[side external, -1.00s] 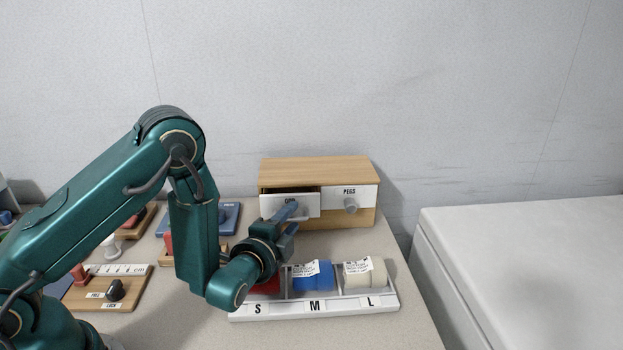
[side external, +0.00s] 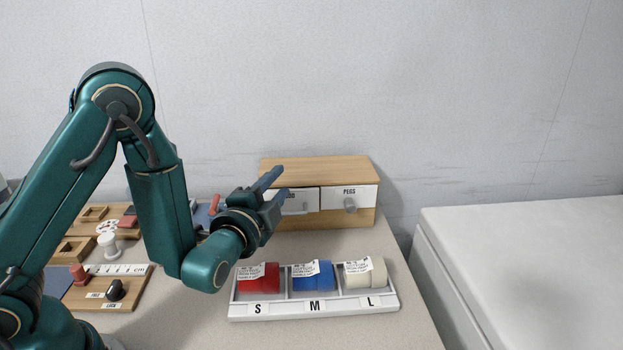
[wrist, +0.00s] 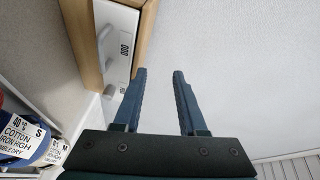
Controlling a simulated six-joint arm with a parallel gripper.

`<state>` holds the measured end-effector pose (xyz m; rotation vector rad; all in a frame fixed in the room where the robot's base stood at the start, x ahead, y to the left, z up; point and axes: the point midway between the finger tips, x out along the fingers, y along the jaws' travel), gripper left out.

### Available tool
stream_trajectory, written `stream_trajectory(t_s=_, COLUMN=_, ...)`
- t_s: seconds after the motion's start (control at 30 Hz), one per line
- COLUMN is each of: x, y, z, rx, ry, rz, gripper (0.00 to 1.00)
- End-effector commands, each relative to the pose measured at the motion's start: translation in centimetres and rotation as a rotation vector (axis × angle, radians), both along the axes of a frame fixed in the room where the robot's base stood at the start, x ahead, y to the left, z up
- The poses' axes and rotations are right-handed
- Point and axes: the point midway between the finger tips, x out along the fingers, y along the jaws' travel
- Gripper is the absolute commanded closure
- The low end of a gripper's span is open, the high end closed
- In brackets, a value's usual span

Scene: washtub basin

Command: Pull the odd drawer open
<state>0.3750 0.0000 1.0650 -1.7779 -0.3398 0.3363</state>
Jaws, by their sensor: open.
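The wooden cabinet (side external: 315,168) stands against the back wall with two white drawer fronts. The odd drawer (side external: 308,199) is the left one. My gripper (side external: 279,183) is open and empty, in front of the cabinet's left side. In the wrist view the fingertips (wrist: 160,72) are apart, to the right of the drawer fronts, with nothing between them.
A white tray (side external: 315,308) marked S, M, L holds red, blue and cream rolls in front of the cabinet. Wooden boards (side external: 125,290) with small parts lie at the left.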

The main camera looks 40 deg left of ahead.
Motion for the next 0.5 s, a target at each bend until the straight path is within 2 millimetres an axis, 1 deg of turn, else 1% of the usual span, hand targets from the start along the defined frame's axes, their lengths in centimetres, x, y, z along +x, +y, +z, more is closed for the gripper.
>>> stream_trajectory(t_s=0.03, x=0.2, y=0.1, z=1.0, rx=-0.030, ry=-0.022, rz=0.001, gripper=0.59)
stream_trajectory(t_s=0.2, x=0.6, y=0.3, z=3.6, rx=-0.122, ry=-0.070, rz=-0.006, gripper=0.59)
stream_trajectory(t_s=0.5, x=0.7, y=0.1, z=7.0, rx=-0.325, ry=-0.115, rz=-0.048, gripper=0.59)
